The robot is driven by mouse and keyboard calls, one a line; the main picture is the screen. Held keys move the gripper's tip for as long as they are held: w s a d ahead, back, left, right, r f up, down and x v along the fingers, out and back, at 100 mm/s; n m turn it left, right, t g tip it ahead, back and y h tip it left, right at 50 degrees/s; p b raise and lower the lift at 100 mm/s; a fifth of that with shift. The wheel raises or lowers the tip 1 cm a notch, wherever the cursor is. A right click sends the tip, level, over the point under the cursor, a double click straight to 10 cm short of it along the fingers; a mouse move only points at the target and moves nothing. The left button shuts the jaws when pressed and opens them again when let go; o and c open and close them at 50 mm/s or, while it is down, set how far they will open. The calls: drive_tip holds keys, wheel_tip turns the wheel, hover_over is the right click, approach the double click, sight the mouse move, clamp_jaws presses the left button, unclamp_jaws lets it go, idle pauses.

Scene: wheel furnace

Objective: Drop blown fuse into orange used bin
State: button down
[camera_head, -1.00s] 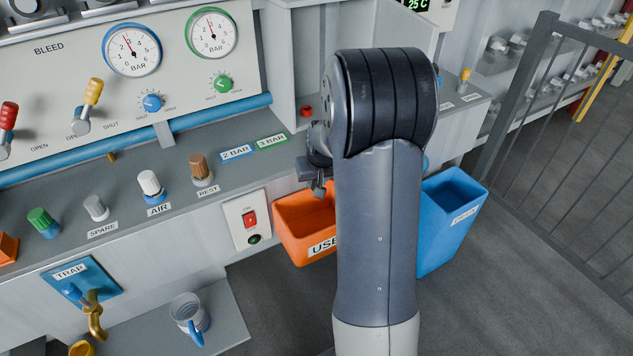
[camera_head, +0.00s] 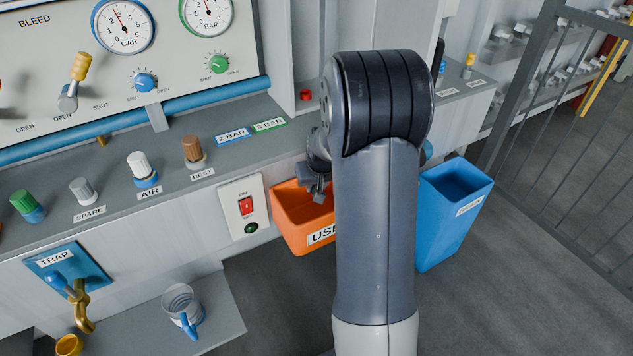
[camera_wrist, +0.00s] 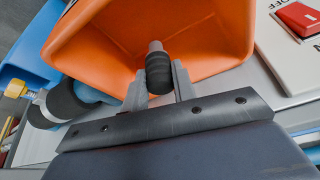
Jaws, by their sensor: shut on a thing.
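The orange used bin (camera_head: 298,226) hangs on the front of the bench in the head view, partly hidden behind my arm. Its open inside fills the upper part of the wrist view (camera_wrist: 200,35). My gripper (camera_wrist: 160,82) is shut on the blown fuse (camera_wrist: 159,70), a small dark ribbed cylinder with a pale grey end cap. The fuse points toward the bin's inside in the wrist view. In the head view my gripper (camera_head: 319,190) is at the bin's opening, and the fuse is too small there to make out clearly.
A blue bin (camera_head: 448,222) stands right of my arm. A panel with a red switch (camera_head: 246,206) is left of the orange bin. Several knobs line the bench (camera_head: 110,165). A mug (camera_head: 182,308) sits on a low shelf. A grey railing (camera_head: 520,100) stands at right.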

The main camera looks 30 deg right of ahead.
wheel_tip(320, 180, down, 8)
drive_tip(key=b, duration=0.5)
drive_tip(key=shift+b, duration=0.35)
drive_tip(key=shift+f+b, duration=0.45)
drive_tip(key=shift+f, duration=0.2)
drive_tip(key=c, duration=1.1)
unclamp_jaws()
drive_tip(key=p+v, duration=0.2)
drive_tip(key=v, duration=0.9)
drive_tip(key=shift+s, duration=0.1)
drive_tip(key=shift+f, duration=0.1)
